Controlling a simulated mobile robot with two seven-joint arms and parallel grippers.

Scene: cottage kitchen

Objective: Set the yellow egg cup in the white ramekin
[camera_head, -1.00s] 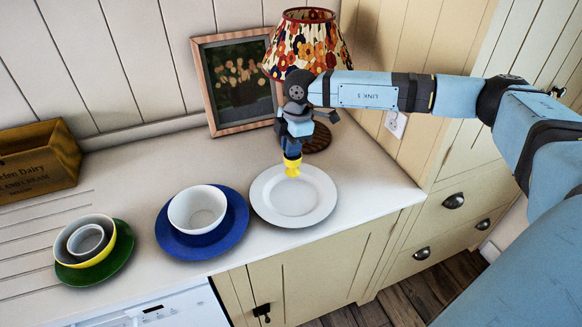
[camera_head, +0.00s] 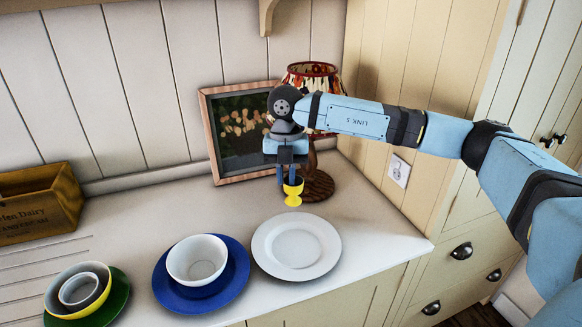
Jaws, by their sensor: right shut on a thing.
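The yellow egg cup (camera_head: 293,199) is held upright by my right gripper (camera_head: 290,184), whose blue fingers are shut on it. In the picture it shows just above the back rim of a white plate. The white ramekin (camera_head: 78,290) looks like the small white cup standing inside a yellow bowl with a white inside (camera_head: 99,299), on a green plate (camera_head: 118,301) at the lower left. The egg cup is well to the right of the ramekin. My left gripper is not in view.
A white bowl (camera_head: 197,260) on a blue plate (camera_head: 238,275) stands between the ramekin and the white plate (camera_head: 330,242). A framed picture (camera_head: 235,131), a lamp (camera_head: 317,186) and the wall stand close behind my right gripper. A wooden crate (camera_head: 38,204) is at the left.

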